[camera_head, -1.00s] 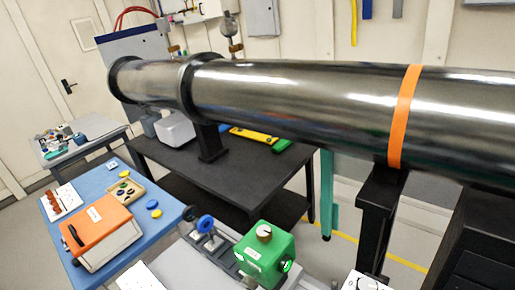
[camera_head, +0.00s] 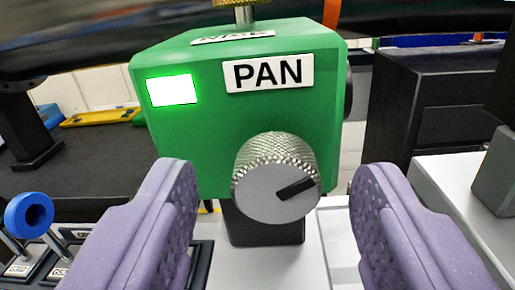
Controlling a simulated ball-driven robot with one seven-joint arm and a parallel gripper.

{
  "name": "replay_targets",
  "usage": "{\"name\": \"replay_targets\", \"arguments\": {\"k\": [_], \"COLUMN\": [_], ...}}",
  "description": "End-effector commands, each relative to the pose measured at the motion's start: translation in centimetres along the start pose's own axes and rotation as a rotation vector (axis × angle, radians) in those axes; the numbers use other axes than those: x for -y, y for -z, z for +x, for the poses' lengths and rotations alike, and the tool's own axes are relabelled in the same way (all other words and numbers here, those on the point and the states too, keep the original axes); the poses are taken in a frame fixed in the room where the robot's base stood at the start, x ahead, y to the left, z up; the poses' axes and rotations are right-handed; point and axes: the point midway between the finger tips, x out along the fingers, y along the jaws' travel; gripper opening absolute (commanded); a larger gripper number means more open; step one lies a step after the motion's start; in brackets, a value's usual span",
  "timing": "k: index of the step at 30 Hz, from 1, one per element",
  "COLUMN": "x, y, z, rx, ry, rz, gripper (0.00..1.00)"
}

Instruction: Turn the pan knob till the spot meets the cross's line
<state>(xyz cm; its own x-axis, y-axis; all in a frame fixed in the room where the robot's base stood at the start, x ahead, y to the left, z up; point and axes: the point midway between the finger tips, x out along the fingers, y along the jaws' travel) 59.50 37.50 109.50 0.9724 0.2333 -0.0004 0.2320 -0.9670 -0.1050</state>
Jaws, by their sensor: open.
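The pan knob (camera_head: 276,178) is a knurled silver dial on the front of a green box (camera_head: 190,135). A dark pointer mark on its face points to the right and slightly up. A white label reading PAN (camera_head: 268,73) sits above it, and a lit green-white window (camera_head: 171,90) is at the box's upper left. My gripper (camera_head: 272,195) is open, its two purple fingers to the left and right of the knob, with gaps on both sides. The spot and the cross are not in view.
A brass knob (camera_head: 240,4) stands on top of the box, cut by the frame edge. A black cabinet (camera_head: 430,105) is at right. A dark table (camera_head: 85,155) lies behind at left.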

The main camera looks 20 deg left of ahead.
Motion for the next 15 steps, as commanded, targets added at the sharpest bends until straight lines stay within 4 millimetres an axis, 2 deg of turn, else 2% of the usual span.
{"name": "replay_targets", "arguments": {"k": [4,12,15], "x": [-0.06,-0.06,-0.06], "y": [-0.05,0.06,0.07], "z": [1.34,1.55,1.54], "rx": [0.000,0.000,0.000], "ry": [-0.001,0.000,0.000], "rz": [0.001,0.000,0.001], "gripper": [0.60,0.60,0.37]}}
